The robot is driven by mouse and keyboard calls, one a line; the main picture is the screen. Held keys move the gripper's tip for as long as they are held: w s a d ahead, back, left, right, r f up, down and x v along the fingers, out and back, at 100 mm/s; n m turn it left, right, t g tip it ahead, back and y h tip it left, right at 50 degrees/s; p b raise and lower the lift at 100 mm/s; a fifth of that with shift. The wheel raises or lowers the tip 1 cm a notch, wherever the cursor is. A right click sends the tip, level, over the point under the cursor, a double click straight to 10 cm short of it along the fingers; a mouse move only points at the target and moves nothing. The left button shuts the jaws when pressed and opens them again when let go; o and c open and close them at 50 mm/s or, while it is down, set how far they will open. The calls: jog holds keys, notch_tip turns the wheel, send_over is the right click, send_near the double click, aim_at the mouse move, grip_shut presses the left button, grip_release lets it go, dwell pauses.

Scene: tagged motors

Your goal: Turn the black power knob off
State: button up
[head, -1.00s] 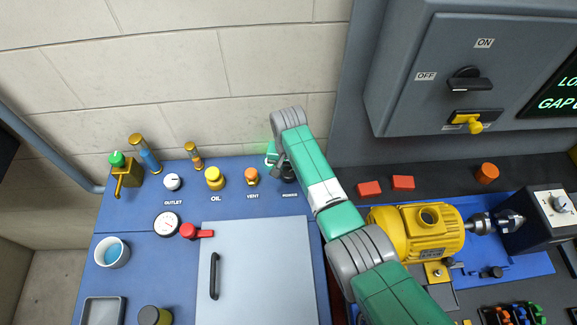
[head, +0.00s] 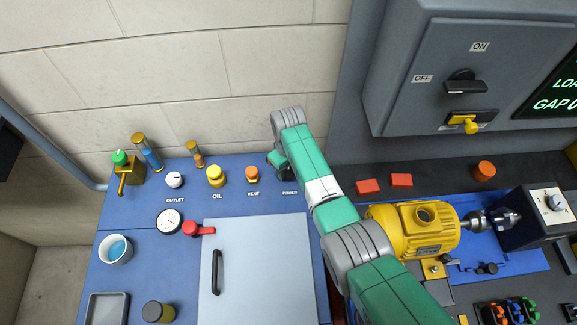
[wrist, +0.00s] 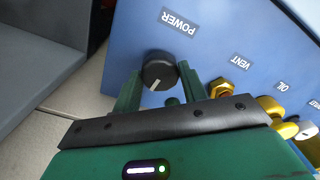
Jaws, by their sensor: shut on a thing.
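The black power knob (wrist: 158,68) stands on the blue panel beside the POWER label (wrist: 179,22). A white line on the knob points down and slightly left in the wrist view. My gripper (wrist: 159,76) is shut on the knob, one green finger on each side. In the head view my gripper (head: 279,162) is at the panel's back right, just above the POWER label (head: 290,192). My arm and gripper mostly hide the knob there.
The orange VENT knob (head: 253,174) and yellow OIL knob (head: 216,176) stand to the left of my gripper. A grey cabinet with a black ON/OFF switch (head: 466,82) is at the upper right. A yellow motor (head: 415,228) sits right of my arm.

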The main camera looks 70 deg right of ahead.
aim_at(288, 170)
jog(key=shift+n, duration=0.7)
jog(key=o, duration=1)
notch_tip(288, 170, up, 8)
jog(key=shift+f+p, duration=0.1)
jog(key=shift+p, duration=0.6)
